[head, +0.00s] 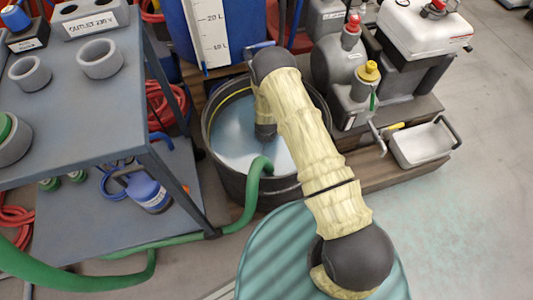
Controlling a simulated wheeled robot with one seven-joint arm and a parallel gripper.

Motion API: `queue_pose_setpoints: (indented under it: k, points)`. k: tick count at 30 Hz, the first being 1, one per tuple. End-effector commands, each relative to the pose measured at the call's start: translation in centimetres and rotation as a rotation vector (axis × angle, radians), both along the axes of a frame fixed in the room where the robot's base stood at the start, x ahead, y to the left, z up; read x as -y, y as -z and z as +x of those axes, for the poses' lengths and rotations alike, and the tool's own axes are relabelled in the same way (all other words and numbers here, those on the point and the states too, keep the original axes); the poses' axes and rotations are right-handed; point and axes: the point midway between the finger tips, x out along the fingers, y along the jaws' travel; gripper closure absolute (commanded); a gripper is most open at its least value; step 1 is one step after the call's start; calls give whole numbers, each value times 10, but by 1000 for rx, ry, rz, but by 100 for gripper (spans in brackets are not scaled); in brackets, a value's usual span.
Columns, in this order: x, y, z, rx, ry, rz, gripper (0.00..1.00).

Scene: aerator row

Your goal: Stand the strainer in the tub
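The tub (212,165) is a round black tub with pale bluish liquid in it, in the middle of the head view. My arm, in a cream sleeve, reaches over its right side and bends down into it. The dark end of my arm, with my gripper (266,138), hangs over the liquid; its fingers cannot be made out. A green hose (252,190) comes over the tub's near rim and curves down inside, close below my gripper. I cannot make out a strainer; whether it is at the hose's end or in my gripper is hidden.
A grey shelf cart (100,140) with grey rings stands close left of the tub. A blue container with a white litre scale (208,32) is behind. Grey jugs (340,62) and a metal tray (421,146) are at the right. Open floor (470,220) lies at the lower right.

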Motion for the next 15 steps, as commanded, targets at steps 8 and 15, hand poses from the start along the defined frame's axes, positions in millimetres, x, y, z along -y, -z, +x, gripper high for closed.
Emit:
queue_pose_setpoints:
  k: [8,15]
  points:
    - [0,4,0,1,0,0,100]
    - [0,6,0,1,0,0,100]
